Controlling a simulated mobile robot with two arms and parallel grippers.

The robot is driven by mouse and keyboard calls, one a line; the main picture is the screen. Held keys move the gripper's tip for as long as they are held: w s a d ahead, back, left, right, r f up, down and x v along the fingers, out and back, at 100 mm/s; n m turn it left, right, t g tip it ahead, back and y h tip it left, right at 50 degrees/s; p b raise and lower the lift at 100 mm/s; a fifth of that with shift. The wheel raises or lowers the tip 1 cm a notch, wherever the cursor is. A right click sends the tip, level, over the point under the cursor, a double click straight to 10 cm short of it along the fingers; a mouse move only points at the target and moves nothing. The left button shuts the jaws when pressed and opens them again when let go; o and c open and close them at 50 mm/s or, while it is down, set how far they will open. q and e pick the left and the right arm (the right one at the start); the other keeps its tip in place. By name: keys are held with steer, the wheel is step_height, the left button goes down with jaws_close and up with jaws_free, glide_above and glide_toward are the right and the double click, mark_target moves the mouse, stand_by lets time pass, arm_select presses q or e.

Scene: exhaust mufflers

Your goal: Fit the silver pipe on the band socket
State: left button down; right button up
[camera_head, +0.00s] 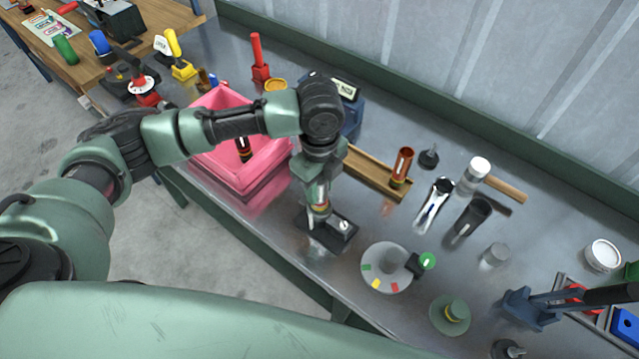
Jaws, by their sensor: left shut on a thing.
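My left gripper (318,203) points down over a dark base plate (328,237) near the front edge of the bench. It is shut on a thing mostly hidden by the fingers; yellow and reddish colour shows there. I cannot tell whether this is the silver pipe, or whether it touches the plate. A small silver stub (345,227) stands on the plate, just right of the gripper. A shiny silver tube-like piece (433,205) lies farther right on the bench. I cannot make out the band socket for certain. My right gripper is not in view.
A pink bin (245,185) stands left, under my forearm. A wooden tray (365,172) with a red cylinder (402,165) lies behind the gripper. A grey disc (385,268) with coloured marks is right of the plate, and a green-grey round piece (450,316) beyond it.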

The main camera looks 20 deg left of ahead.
arm_select(q)
steer(key=shift+f, duration=0.65)
steer(key=c, duration=0.9)
jaws_free()
